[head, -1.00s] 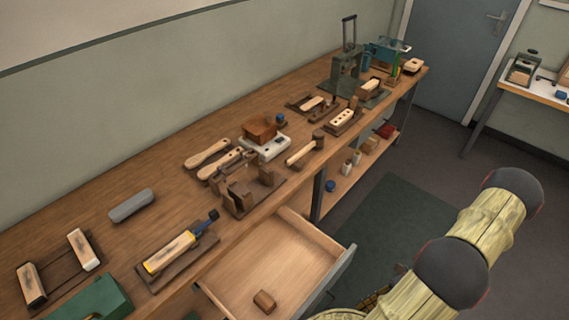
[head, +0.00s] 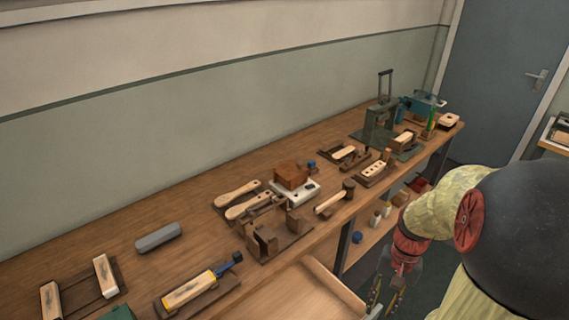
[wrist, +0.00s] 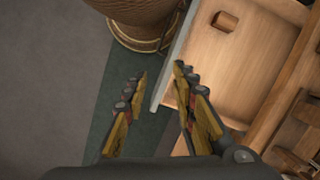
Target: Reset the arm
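My gripper (head: 384,298) hangs at the lower right of the head view, in front of the bench and beside the open drawer. In the wrist view my gripper (wrist: 160,76) points down over the floor, its two yellow-and-black fingers apart with nothing between them. My arm bends above it at the right of the head view.
The open drawer (head: 290,295) juts out from the workbench (head: 110,245); its wall is close to the right finger in the wrist view. A small wooden block (wrist: 225,21) lies in it. Brush handles (head: 237,194), a brown box (head: 291,175) and a press (head: 381,120) stand on the bench.

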